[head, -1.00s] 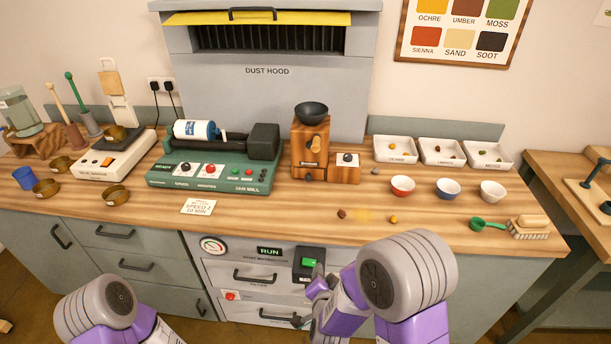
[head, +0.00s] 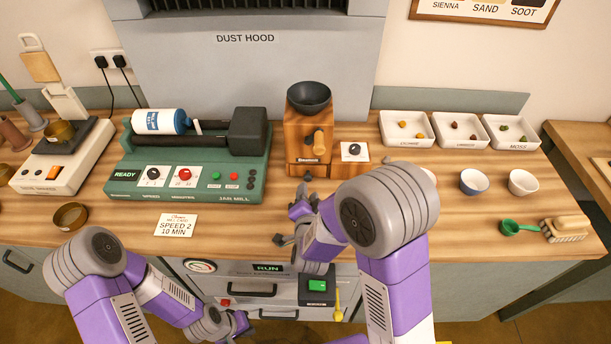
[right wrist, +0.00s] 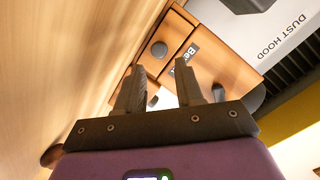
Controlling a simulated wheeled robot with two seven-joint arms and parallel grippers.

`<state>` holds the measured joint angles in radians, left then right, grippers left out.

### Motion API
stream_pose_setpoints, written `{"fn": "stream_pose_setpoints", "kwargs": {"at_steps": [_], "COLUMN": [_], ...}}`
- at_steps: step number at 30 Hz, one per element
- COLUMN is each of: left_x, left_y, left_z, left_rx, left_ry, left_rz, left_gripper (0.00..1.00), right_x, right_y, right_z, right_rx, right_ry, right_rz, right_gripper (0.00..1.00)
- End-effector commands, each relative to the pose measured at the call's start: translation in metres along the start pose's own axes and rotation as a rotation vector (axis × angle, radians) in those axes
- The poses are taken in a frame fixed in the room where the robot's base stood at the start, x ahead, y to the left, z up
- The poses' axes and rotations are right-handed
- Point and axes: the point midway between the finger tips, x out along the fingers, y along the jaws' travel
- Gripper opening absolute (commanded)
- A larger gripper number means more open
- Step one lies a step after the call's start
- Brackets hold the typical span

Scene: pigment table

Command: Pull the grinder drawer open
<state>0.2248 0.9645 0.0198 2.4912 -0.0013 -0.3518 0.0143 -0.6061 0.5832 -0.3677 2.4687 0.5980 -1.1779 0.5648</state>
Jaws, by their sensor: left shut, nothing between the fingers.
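The wooden grinder (head: 298,130) with a black bowl on top stands at the back of the counter, in front of the dust hood. Its drawer (head: 300,170) is low on the front face and looks closed. The drawer's dark round knob (right wrist: 158,48) shows in the right wrist view. My right gripper (head: 285,222) is open and empty over the counter's front edge, short of the grinder. In the right wrist view its fingers (right wrist: 157,82) are spread and apart from the knob. My left gripper (head: 238,322) is shut and empty, low before the cabinet front.
The green jar mill (head: 190,185) stands left of the grinder, with a speed card (head: 176,225) before it. A wooden block with a dial (head: 353,152) adjoins the grinder's right. White trays (head: 407,130) and small bowls (head: 523,182) are to the right.

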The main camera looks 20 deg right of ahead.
Motion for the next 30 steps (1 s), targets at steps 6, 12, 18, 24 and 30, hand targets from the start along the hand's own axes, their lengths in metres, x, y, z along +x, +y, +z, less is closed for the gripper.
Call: {"fn": "stream_pose_setpoints", "kwargs": {"at_steps": [6,12,18,24,30], "left_x": [0.004,0.006,0.006,0.006,0.006], "left_y": [-0.002,-0.002,-0.002,-0.002,-0.002], "left_z": [0.0,-0.001,-0.001,-0.001,-0.001], "left_rx": [0.0,0.0,0.0,0.0,0.0], "left_ry": [0.0,0.001,0.001,0.001,0.001], "left_rz": [0.0,0.0,0.0,0.0,0.0], "left_gripper": [0.0,0.0,0.0,0.0,0.0], "right_x": [0.037,0.057,0.06,0.06,0.059], "right_y": [0.002,0.001,0.001,0.001,0.001], "right_z": [0.0,0.0,0.0,0.0,0.0], "right_rx": [-0.001,-0.001,-0.001,-0.001,-0.001], "right_ry": [0.003,0.001,-0.001,0.0,0.0], "right_rz": [0.002,0.0,0.001,0.001,0.001], "right_gripper": [0.37,0.37,0.37,0.24,0.0]}}
